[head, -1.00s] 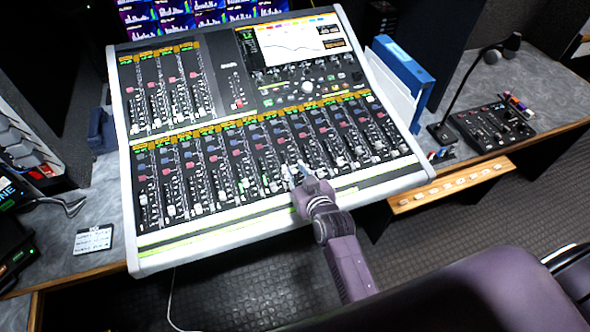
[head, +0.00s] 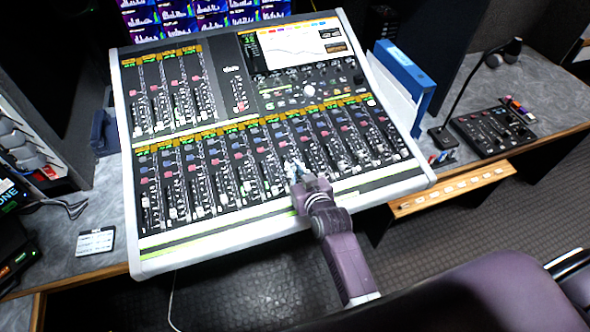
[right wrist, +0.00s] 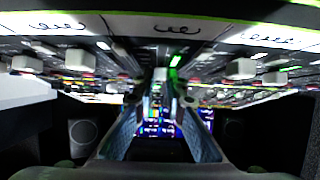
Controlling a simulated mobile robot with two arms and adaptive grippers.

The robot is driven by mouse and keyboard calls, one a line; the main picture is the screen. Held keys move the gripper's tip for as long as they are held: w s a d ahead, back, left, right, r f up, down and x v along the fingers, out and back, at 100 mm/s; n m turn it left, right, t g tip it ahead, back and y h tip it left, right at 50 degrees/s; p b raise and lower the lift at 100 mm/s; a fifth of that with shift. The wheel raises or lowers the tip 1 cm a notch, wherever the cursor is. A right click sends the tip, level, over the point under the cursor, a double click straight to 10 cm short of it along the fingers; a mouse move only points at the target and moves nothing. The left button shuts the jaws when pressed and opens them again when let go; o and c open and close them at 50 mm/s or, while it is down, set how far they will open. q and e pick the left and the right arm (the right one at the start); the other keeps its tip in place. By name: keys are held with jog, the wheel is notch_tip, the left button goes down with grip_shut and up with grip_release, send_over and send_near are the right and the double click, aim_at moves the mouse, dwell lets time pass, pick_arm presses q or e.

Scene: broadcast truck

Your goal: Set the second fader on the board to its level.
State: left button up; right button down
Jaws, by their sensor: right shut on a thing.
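The mixing board (head: 229,70) is a large, white-edged console with a lower row of several fader strips and a shorter upper row. My right gripper (head: 296,170) reaches in over the middle of the lower row. White caps of neighbouring faders, such as the one on the left (right wrist: 80,60) and the one on the right (right wrist: 240,68), stand apart from the fingers. The held fader's exact level cannot be read. My left gripper is not in view.
A blue binder (head: 405,76) stands close to the board's right edge. Farther right are a small black control box (head: 490,128) and a gooseneck lamp or microphone (head: 466,90). A small white label card (head: 95,241) lies on the grey desk at left.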

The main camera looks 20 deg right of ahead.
jog(key=c, duration=2)
grip_release()
jog(key=shift+o, duration=0.2)
jog(key=v, duration=1.2)
jog(key=shift+s, duration=0.1)
